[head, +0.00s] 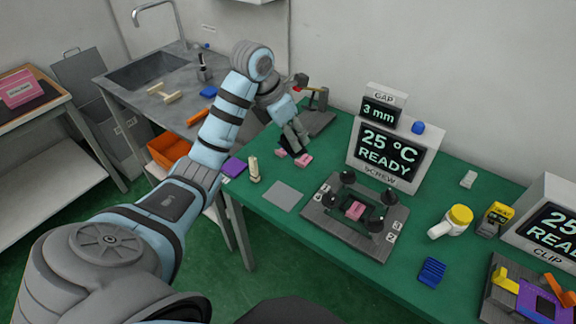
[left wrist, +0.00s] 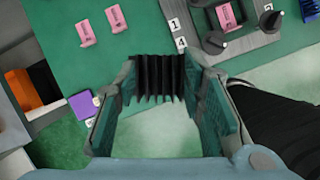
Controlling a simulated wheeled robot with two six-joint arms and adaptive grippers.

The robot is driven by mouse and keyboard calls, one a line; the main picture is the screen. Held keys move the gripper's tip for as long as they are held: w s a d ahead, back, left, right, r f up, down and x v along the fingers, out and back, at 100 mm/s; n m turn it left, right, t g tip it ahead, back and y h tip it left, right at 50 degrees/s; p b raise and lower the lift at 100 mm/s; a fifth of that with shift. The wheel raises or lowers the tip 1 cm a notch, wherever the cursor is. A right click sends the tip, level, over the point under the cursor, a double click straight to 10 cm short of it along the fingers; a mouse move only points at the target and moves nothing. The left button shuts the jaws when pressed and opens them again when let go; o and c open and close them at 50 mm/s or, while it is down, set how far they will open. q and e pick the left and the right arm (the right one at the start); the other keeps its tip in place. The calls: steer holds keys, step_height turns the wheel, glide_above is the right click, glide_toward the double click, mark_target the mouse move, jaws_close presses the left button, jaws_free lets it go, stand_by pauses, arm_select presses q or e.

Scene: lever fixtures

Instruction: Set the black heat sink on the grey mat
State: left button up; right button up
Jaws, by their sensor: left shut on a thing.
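The black heat sink (left wrist: 160,78), a finned block, is between the fingertips of my left gripper (left wrist: 160,88) in the left wrist view, and the gripper is shut on it. In the head view my left gripper (head: 291,142) is over the far part of the green table, by two pink pads; the heat sink is hard to make out there. The grey mat (head: 283,196) is a flat square lying bare near the table's front left, nearer than the gripper and apart from it. I cannot make out the mat in the left wrist view. My right gripper is not in view.
The screw fixture (head: 340,232) with black knobs and a pink pad stands right of the mat. A cream bottle (head: 254,170) and a purple block (head: 233,167) are to its left.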

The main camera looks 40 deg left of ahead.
arm_select(q)
steer(key=f+b, duration=0.1)
steer(key=f, duration=0.4)
steer(key=f+b, duration=0.2)
steer(key=f, duration=0.3)
steer(key=f+b, duration=0.1)
steer(key=f, duration=0.4)
steer(key=shift+s+d+f, duration=0.2)
steer(key=shift+d+f, duration=0.05)
steer(key=shift+f, duration=0.1)
steer(key=f, duration=0.2)
steer(key=s+f+b, duration=0.1)
steer(key=shift+f, duration=0.4)
steer(key=shift+w+f, duration=0.1)
steer(key=shift+f, duration=0.15)
steer(key=shift+w, duration=0.15)
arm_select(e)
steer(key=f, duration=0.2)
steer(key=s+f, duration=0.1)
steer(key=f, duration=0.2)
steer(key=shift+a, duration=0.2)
arm_select(q)
steer(key=shift+f, duration=0.15)
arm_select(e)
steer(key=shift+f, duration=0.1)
